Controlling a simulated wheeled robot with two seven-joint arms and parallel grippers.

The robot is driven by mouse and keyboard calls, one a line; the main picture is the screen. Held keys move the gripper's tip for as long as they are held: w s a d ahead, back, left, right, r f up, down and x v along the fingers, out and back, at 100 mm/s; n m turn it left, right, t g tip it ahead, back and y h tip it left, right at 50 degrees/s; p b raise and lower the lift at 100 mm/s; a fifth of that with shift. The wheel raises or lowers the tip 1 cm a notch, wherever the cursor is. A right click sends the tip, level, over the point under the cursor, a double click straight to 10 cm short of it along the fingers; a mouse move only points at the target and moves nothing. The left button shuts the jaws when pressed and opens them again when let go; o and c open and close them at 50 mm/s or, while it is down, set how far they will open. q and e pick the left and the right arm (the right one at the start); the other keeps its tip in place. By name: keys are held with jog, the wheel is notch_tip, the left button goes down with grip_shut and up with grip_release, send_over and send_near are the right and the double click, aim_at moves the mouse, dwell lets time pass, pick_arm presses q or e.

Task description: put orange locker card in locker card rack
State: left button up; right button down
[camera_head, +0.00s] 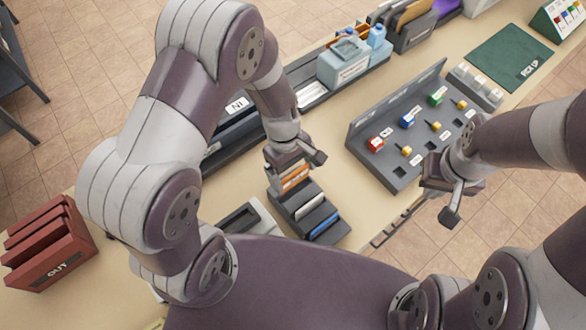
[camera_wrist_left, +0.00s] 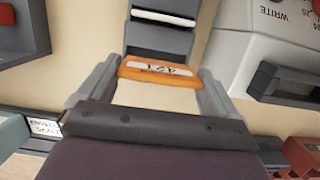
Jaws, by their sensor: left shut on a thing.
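My left gripper (camera_head: 293,170) is shut on the orange locker card (camera_head: 295,178). In the left wrist view the orange card (camera_wrist_left: 160,72) lies crosswise between the two grey fingers, with a white label and dark marking on it. The dark grey locker card rack (camera_head: 324,213) stands just below the gripper in the head view and holds a white card and a blue card. The rack (camera_wrist_left: 160,40) is also just beyond the card in the wrist view. I cannot tell whether the orange card touches the rack. My right gripper (camera_head: 447,195) hangs near the key board; its opening is unclear.
A grey board (camera_head: 400,172) with colored tags and yellow pegs stands to the right of the rack. A long dark tray with a blue caddy (camera_head: 350,62) lies behind. A red OUT holder (camera_head: 48,245) is at far left. Bare counter lies between rack and board.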

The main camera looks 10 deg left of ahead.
pick_arm(q)
jog(key=shift+s+d+f, duration=0.1)
jog(key=shift+w+f, duration=0.4)
jog(key=shift+w, duration=0.1)
pick_arm(e)
jog(key=shift+w+f, duration=0.25)
jog(key=shift+f, duration=0.1)
pick_arm(q)
jog(key=shift+s, duration=0.1)
pick_arm(e)
jog(key=shift+s+d, duration=0.1)
pick_arm(q)
jog(key=shift+a+b+x, duration=0.2)
jog(key=shift+b+x, duration=0.75)
jog(key=shift+x, duration=0.3)
pick_arm(e)
jog(key=shift+f, duration=0.9)
